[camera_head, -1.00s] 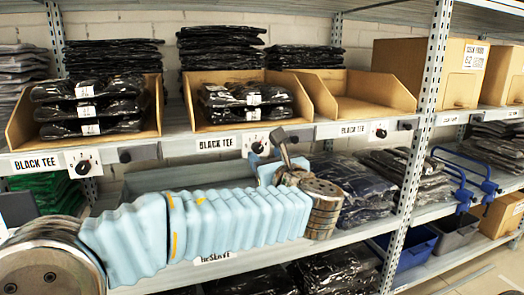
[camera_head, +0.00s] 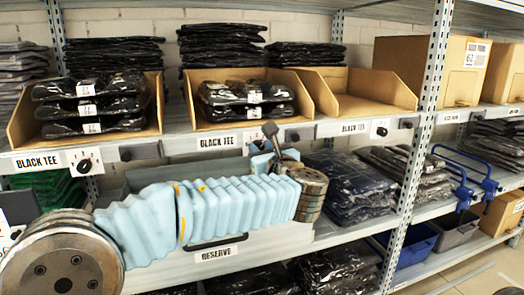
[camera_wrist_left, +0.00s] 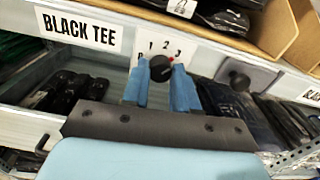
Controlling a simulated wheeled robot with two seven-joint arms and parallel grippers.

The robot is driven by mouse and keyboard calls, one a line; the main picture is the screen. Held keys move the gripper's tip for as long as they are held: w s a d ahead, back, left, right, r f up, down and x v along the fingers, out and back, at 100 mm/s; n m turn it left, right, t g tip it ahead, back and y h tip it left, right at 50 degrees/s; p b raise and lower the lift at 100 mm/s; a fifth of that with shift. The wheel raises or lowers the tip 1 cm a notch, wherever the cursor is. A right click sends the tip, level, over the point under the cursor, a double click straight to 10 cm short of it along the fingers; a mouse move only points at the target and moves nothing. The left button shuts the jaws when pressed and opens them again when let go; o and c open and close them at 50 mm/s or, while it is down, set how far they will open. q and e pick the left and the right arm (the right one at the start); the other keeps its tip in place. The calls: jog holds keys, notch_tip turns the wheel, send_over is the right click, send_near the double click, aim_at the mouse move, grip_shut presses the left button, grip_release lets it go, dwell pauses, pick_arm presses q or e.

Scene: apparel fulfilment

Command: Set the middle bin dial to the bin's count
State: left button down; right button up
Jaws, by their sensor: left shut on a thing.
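The middle bin (camera_head: 240,120) is a cardboard tray holding two visible black packs (camera_head: 254,112) with white tags. Below it is a "BLACK TEE" label, also in the left wrist view (camera_wrist_left: 77,30). The middle dial (camera_wrist_left: 161,68) is a black knob on a white plate with 1, 2 and 3 readable. My left gripper (camera_wrist_left: 159,80) is shut on the knob, one blue finger on each side. In the head view, my left gripper (camera_head: 268,143) hides most of this dial. My right gripper is not seen.
The left bin (camera_head: 152,112) holds three packs above its own dial (camera_head: 85,165). The right bin (camera_head: 375,95) is empty, with another dial (camera_head: 381,130). A dark knob (camera_wrist_left: 238,80) sits on a grey plate right of the middle dial. Shelf rail and bin fronts are close above.

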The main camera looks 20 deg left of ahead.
pick_arm(q)
jog(key=shift+f+n+b, duration=0.1)
jog(key=shift+n+b, duration=3.2)
jog(key=shift+n, duration=0.6)
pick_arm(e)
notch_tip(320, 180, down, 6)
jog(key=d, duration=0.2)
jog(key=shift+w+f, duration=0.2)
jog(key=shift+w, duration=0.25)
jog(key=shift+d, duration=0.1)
pick_arm(q)
jog(key=c, duration=0.9)
grip_release()
jog(key=shift+o, duration=0.2)
jog(key=shift+s+d, duration=0.1)
jog(key=v, duration=1.3)
jog(key=shift+s+d+b, duration=0.2)
jog(key=shift+s+b, duration=0.05)
jog(key=shift+b, duration=0.1)
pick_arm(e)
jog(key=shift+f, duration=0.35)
